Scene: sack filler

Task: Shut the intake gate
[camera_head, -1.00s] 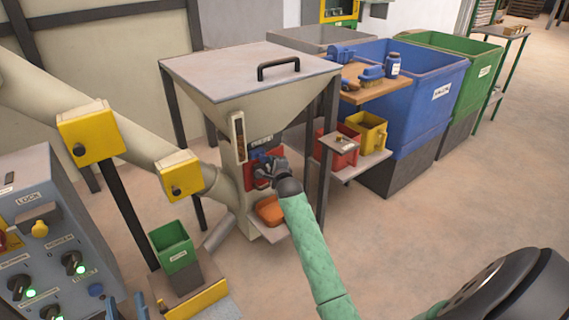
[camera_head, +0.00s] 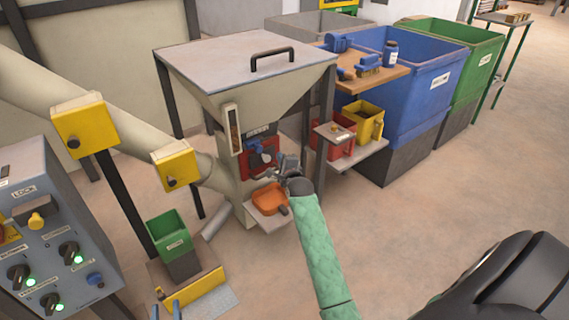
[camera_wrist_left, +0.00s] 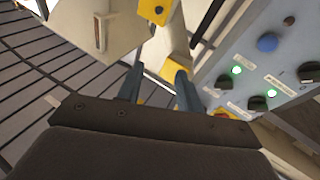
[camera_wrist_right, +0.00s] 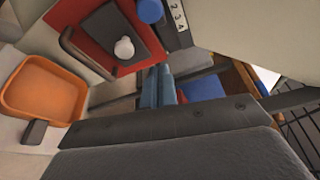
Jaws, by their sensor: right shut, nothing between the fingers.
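My right gripper (camera_head: 284,178) is shut and empty, low and right of the plate, apart from the handle.
An orange tray (camera_head: 268,199) sits on a ledge just below the plate. Red (camera_head: 338,146) and yellow (camera_head: 366,121) bins stand on a shelf at right. A control panel (camera_head: 52,235) is at left, and a green bin (camera_head: 168,230) is near the hopper's foot.

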